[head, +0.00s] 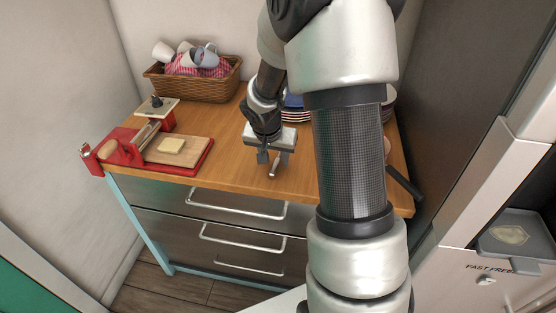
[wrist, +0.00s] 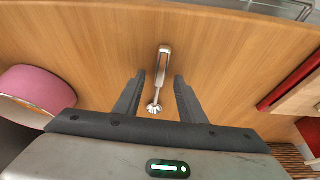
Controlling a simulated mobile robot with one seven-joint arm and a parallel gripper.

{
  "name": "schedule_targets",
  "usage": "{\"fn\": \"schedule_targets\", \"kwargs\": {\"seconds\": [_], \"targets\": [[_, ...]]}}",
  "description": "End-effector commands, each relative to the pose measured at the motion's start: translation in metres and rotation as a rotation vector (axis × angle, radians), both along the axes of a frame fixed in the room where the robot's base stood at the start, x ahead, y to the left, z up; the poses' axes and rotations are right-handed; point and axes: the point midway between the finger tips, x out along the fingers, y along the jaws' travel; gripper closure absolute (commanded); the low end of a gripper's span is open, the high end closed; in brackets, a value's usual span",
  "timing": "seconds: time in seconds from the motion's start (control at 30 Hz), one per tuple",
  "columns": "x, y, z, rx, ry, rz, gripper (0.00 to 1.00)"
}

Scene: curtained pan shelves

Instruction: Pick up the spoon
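The spoon (head: 274,169) is a small metal utensil lying on the wooden counter near its front edge. In the wrist view the spoon (wrist: 163,62) lies lengthwise, with its handle toward the top and its lower end between my fingers. My gripper (head: 273,160) points down over the spoon. In the wrist view my gripper (wrist: 160,78) is open, with one finger on each side of the spoon and visible gaps to it. Nothing is held. The exact height of the fingertips above the counter is hard to tell.
A red tray (head: 127,148) with a cutting board (head: 192,150) and butter (head: 171,145) is at left. A wicker basket (head: 214,86) of cups stands behind. Stacked plates (head: 297,116) are partly behind my arm. A pink round object (wrist: 38,88) is left in the wrist view.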

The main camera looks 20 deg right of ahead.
Motion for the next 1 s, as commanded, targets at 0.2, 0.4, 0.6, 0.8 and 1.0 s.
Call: {"fn": "schedule_targets", "kwargs": {"seconds": [0.2, 0.4, 0.6, 0.8, 1.0], "targets": [[0.0018, -0.0014, -0.0042, 0.0, -0.001, 0.0, 0.63], [0.0017, -0.0013, -0.0043, -0.001, -0.001, 0.0, 0.63], [0.0016, -0.0011, -0.0059, -0.001, -0.001, 0.0, 0.63], [0.0016, -0.0011, -0.0057, -0.001, -0.001, 0.0, 0.82], [0.0017, -0.0012, -0.0057, -0.001, -0.001, 0.0, 1.0]]}}
